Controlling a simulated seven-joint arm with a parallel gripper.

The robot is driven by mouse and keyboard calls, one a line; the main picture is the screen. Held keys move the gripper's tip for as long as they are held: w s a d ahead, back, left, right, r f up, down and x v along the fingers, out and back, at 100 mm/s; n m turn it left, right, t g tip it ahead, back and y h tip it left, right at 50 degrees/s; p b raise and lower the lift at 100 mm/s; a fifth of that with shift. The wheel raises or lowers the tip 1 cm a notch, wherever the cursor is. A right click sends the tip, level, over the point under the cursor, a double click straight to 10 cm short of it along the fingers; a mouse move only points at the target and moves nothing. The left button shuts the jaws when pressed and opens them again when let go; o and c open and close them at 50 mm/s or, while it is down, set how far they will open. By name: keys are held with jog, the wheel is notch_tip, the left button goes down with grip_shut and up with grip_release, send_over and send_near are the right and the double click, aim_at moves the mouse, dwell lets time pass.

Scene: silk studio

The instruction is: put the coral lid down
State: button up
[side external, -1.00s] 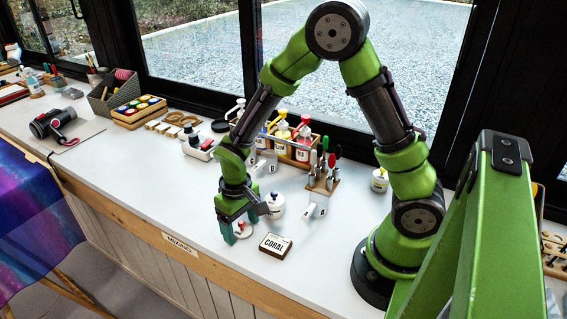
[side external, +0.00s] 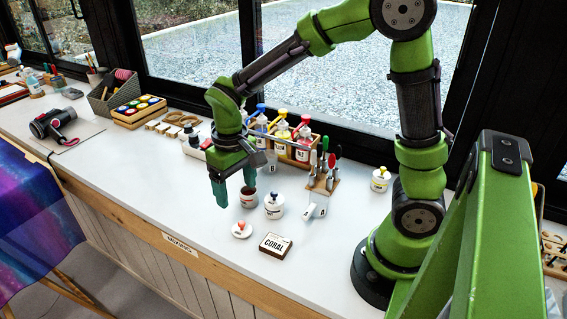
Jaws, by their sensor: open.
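The coral lid (side external: 241,230), a small white disc with a coral-red knob, lies flat on the white counter, knob up. It sits left of a block lettered CORAL (side external: 275,245). My gripper (side external: 236,193) is open and empty, above the counter and apart from the lid. An uncovered white pot with reddish contents (side external: 249,200) stands close to the right finger in the picture; I cannot tell the exact gap. Beside it stands a white jar with a dark blue knob on its lid (side external: 274,208).
A wooden rack of pump bottles (side external: 302,146) and a tool block (side external: 322,181) stand behind. A small white block (side external: 314,211) and a yellow-knobbed jar (side external: 380,180) are to the right. The counter's wooden front edge (side external: 205,262) is near the lid.

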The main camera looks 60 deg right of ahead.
jog(key=s+d+r+m+t+y, duration=0.1)
jog(key=s+r+m+t+y, duration=0.1)
jog(key=s+r+t, duration=0.5)
jog(key=v, duration=0.7)
jog(key=shift+a, duration=0.2)
